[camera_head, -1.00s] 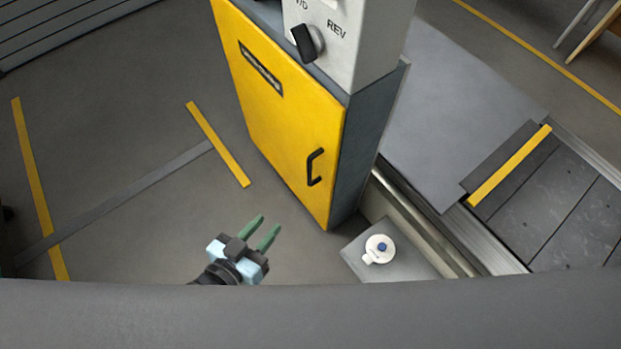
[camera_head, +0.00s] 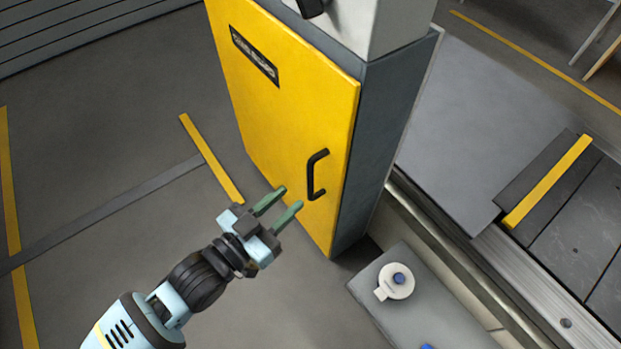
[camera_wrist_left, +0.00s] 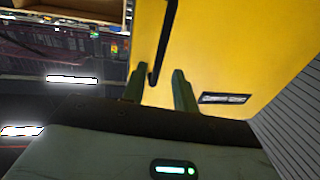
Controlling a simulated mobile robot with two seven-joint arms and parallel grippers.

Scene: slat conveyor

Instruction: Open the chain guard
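The chain guard is a yellow door panel (camera_head: 278,120) on the front of a grey housing, and it looks shut. A black bar handle (camera_head: 317,175) is fixed near its lower right edge. My left gripper (camera_head: 285,203) is open and empty, its green fingers pointing toward the door below and left of the handle. It looks apart from the handle. In the left wrist view the yellow panel (camera_wrist_left: 228,55) fills the right side, and the handle (camera_wrist_left: 163,45) runs down toward the gap between the fingers (camera_wrist_left: 158,85). My right gripper is not in view.
A grey box (camera_head: 431,300) with a white round item (camera_head: 397,281) on top stands right of the door's foot. The slat conveyor (camera_head: 585,225) lies at the right. The floor (camera_head: 110,130) left of the door is clear apart from flat stripes.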

